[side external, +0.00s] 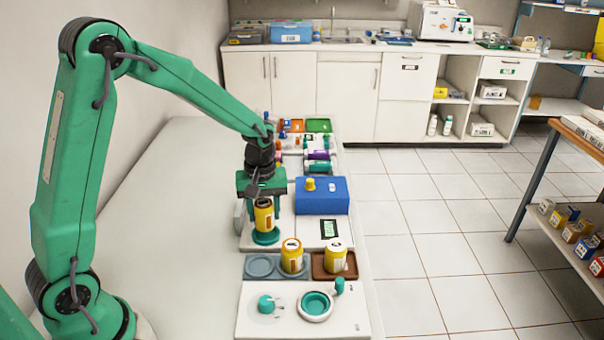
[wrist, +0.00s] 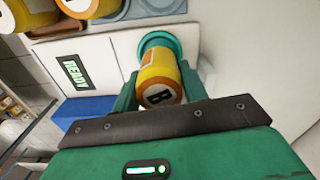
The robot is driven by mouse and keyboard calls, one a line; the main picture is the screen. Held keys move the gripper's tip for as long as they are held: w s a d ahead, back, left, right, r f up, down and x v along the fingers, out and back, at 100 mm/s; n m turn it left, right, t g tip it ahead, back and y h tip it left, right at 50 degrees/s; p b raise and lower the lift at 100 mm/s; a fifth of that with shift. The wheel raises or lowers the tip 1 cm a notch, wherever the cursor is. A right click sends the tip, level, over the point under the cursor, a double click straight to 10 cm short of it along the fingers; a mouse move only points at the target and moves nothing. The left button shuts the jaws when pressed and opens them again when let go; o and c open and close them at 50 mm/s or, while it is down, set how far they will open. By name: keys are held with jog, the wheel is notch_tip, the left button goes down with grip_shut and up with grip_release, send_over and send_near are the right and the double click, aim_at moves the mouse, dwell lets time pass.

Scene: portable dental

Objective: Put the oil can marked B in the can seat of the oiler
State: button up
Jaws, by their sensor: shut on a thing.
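The oil can marked B (wrist: 158,80) is yellow-orange with a dark letter patch, and my gripper (wrist: 158,88) is shut on it. In the side view the can (side external: 264,217) hangs upright below my gripper (side external: 262,200). The can's lower end is at the round teal can seat (side external: 266,238) of the oiler (side external: 309,232). The seat also shows beyond the can in the wrist view (wrist: 159,40). I cannot tell whether the can touches the seat's floor or is just above it.
The oiler has a blue housing (side external: 322,196) with a yellow knob and a display (wrist: 75,68) reading READY. Two more yellow cans stand in front, one in a grey tray (side external: 260,266) and one in a brown tray (side external: 320,270). A white panel with teal parts (side external: 315,305) is nearest. The left tabletop is clear.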

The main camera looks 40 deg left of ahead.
jog(key=shift+f, duration=1.45)
jog(key=shift+f, duration=0.1)
jog(key=o, duration=1.1)
jog(key=shift+r, duration=3.9)
jog(key=shift+r, duration=0.15)
